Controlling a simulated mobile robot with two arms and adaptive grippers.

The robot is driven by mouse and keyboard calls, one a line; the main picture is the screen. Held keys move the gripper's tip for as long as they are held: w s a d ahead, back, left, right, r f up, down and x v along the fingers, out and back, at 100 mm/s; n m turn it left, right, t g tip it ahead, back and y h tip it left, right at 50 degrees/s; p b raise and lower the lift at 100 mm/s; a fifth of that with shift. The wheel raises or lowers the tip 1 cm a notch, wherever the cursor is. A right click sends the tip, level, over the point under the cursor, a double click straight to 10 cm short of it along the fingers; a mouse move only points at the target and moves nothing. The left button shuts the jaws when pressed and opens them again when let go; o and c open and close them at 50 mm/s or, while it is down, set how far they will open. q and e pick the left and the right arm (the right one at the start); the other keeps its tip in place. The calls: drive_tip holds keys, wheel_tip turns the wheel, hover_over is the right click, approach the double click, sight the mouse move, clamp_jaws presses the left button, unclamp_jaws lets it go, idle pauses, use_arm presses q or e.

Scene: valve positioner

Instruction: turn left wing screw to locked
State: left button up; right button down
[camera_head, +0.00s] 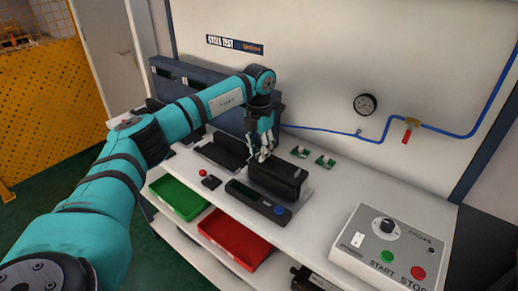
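My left arm reaches in from the left, and my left gripper (263,155) points down at the back left end of a black block-like unit (278,182) on the white bench. The fingertips are very close to the unit's top; I cannot tell whether they touch it. The fingers are small and partly overlap, so their opening is unclear. I cannot make out the left wing screw; the gripper may hide it. My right gripper is not in view.
A long dark device with a blue button (258,202) lies in front of the unit. A control box (385,247) stands at the right. Green (179,197) and red (236,238) trays sit below. The bench between unit and control box is clear.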

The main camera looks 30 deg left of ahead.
use_arm(q)
drive_tip(key=c, duration=0.6)
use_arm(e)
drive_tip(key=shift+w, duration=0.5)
use_arm(q)
drive_tip(key=shift+m, duration=0.3)
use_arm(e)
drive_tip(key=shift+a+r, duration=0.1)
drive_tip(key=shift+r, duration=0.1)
use_arm(q)
drive_tip(key=shift+r+m+p, duration=0.1)
drive_tip(key=shift+m+p, duration=0.45)
drive_tip(key=shift+m, duration=0.45)
drive_tip(key=m, duration=0.3)
drive_tip(key=shift+m+p, duration=0.3)
drive_tip(key=shift+p, duration=0.05)
drive_tip(key=m, duration=0.5)
drive_tip(key=shift+m, duration=0.3)
drive_tip(key=m, duration=0.5)
drive_tip(key=shift+m+p, duration=0.3)
drive_tip(key=shift+m, duration=0.1)
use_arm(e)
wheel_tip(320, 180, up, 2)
use_arm(q)
drive_tip(key=shift+w+m, duration=0.1)
drive_tip(key=shift+m, duration=0.2)
